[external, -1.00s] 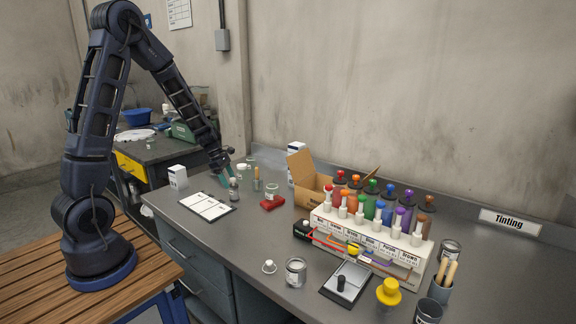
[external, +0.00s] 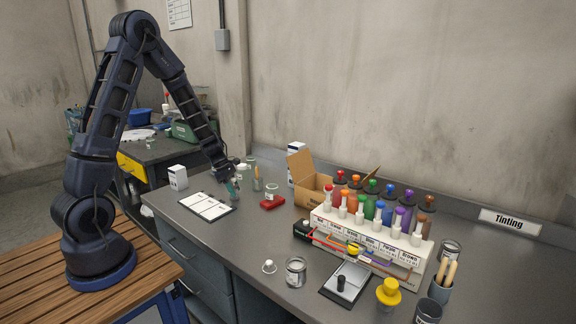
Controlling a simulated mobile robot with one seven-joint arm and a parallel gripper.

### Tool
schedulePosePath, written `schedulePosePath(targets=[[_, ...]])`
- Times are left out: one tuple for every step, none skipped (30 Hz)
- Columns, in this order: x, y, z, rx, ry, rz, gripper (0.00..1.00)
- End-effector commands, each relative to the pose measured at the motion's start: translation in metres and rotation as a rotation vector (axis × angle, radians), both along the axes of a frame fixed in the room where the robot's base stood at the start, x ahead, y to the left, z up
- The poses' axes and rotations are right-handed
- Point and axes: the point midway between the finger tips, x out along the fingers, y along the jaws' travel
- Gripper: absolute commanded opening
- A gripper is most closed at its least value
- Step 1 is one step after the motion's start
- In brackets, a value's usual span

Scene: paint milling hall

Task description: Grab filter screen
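My gripper (external: 231,178) hangs low over the left part of the grey counter, pointing down, with teal fingers. It is at a small grey-white jar (external: 234,191) standing by the right edge of a clipboard with white sheets (external: 207,206). The fingers overlap the top of the jar in this view. I cannot tell whether they touch it or how far apart they are. I cannot clearly make out a filter screen; several small items near the gripper are too small to identify.
Right of the gripper are a small jar on a red base (external: 272,198) and an open cardboard box (external: 309,191). A rack of colored tint bottles (external: 370,240) fills the right. A white box (external: 178,177) stands at left. An open can (external: 296,271) is at the front.

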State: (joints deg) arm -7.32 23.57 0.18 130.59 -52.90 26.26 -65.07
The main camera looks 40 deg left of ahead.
Motion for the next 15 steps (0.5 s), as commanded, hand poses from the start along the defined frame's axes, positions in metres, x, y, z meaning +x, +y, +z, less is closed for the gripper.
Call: schedulePosePath(targets=[[0.000, 0.000, 0.000, 0.000, 0.000, 0.000, 0.14], [0.000, 0.000, 0.000, 0.000, 0.000, 0.000, 0.11], [0.000, 0.000, 0.000, 0.000, 0.000, 0.000, 0.11], [0.000, 0.000, 0.000, 0.000, 0.000, 0.000, 0.11], [0.000, 0.000, 0.000, 0.000, 0.000, 0.000, 0.11], [0.000, 0.000, 0.000, 0.000, 0.000, 0.000, 0.11], [0.000, 0.000, 0.000, 0.000, -0.001, 0.000, 0.11], [0.000, 0.000, 0.001, 0.000, -0.001, 0.000, 0.11], [0.000, 0.000, 0.002, 0.000, -0.001, 0.000, 0.11], [0.000, 0.000, 0.003, 0.000, -0.002, -0.001, 0.11], [0.001, 0.000, 0.005, 0.000, -0.002, 0.000, 0.11], [0.001, 0.000, 0.008, 0.000, -0.003, -0.001, 0.11], [0.001, 0.000, 0.011, 0.000, -0.004, -0.002, 0.11], [0.001, 0.000, 0.015, 0.000, -0.004, -0.002, 0.11], [0.001, 0.000, 0.020, 0.000, -0.004, -0.002, 0.11]])
